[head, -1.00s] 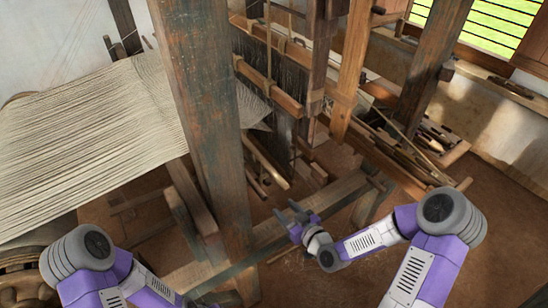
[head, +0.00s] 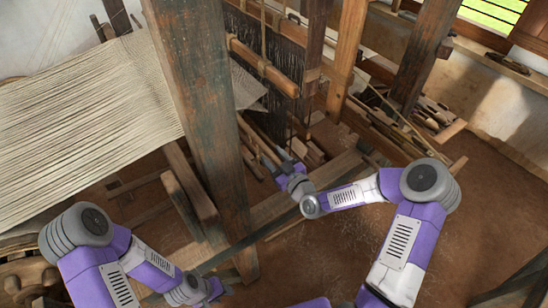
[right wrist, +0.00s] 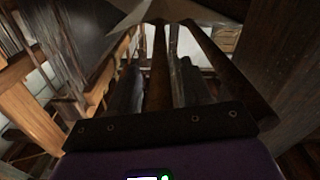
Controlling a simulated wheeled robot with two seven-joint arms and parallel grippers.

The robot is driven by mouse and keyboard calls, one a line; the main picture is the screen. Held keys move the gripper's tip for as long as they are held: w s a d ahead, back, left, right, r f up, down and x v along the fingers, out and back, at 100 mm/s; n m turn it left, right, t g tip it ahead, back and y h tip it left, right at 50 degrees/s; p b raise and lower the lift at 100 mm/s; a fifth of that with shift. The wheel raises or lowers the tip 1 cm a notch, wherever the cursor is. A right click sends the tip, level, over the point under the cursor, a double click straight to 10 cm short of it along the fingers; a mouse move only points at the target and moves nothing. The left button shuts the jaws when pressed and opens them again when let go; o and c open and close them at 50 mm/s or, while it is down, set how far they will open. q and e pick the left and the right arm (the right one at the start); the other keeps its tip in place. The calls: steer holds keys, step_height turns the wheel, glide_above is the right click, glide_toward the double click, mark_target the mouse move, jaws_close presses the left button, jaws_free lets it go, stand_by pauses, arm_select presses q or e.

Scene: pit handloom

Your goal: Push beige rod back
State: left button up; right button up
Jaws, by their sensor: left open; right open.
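A long light-brown rod (head: 258,138), which looks like the beige rod, slants down beneath the loom's beater and heddles. My right gripper (head: 280,163) is open close to the rod's lower end; I cannot tell whether it touches it. In the right wrist view the two dark fingers (right wrist: 159,88) stand apart, with a brown bar (right wrist: 159,65) visible between and beyond them. I cannot tell whether that bar is the same rod. My left gripper (head: 220,290) is open, low beside the foot of the big post, and partly hidden by its own wrist.
A thick weathered post (head: 205,110) stands between my arms. Pale warp threads (head: 80,130) stretch across the left. A low wooden beam (head: 330,173) runs near my right gripper. Loom timbers crowd the back; brown floor (head: 490,210) is open at right.

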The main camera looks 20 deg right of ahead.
jaws_close()
steer(key=a, duration=0.1)
steer(key=s+a+b, duration=0.1)
steer(key=a, duration=0.1)
steer(key=shift+b, duration=0.3)
jaws_free()
steer(key=shift+s, duration=0.1)
